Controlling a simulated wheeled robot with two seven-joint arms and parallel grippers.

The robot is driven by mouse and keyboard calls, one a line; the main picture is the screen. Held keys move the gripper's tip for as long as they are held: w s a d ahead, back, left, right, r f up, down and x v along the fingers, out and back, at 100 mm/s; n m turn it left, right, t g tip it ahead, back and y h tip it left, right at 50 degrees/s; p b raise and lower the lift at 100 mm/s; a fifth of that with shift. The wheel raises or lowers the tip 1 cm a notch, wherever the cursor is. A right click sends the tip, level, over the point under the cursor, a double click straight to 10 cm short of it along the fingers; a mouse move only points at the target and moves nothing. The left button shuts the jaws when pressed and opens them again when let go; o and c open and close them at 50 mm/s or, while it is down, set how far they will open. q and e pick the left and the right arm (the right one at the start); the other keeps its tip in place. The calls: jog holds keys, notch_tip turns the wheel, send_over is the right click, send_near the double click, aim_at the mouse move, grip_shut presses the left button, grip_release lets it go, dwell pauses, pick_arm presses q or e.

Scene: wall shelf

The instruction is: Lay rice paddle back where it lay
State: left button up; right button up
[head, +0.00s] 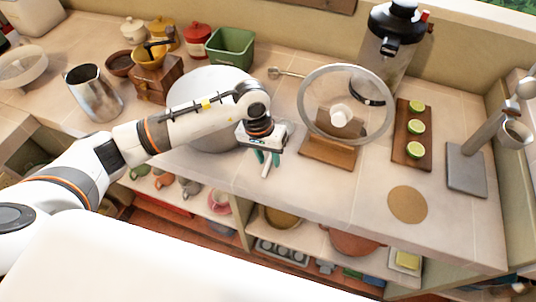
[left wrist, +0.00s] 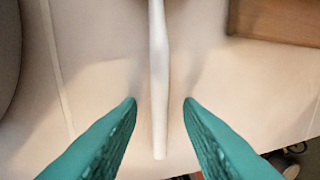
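The white rice paddle (head: 266,170) is at the front part of the counter, below my left gripper (head: 268,158). In the left wrist view the paddle (left wrist: 158,80) shows as a narrow white strip running from the top edge down between the fingers, its end pointing toward the counter's front edge. It appears to lie on the counter top. My left gripper (left wrist: 160,102) is open, one green finger on each side of the paddle, with a visible gap on both sides. The wide end of the paddle is not seen. My right gripper is not in view.
A large grey pot (head: 200,90) stands behind my left arm. A glass lid (head: 347,75) stands upright on a wooden holder (head: 328,153) to the right. A board with lime halves (head: 405,160), a round cork mat (head: 407,204) and a metal stand (head: 465,168) are further right.

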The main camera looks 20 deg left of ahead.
pick_arm(q)
jog(key=shift+r, duration=0.15)
jog(key=shift+w+r, duration=0.1)
jog(key=shift+r, duration=0.2)
notch_tip(320, 180, up, 11)
jog(key=a+b, duration=0.2)
jog(key=shift+a, duration=0.15)
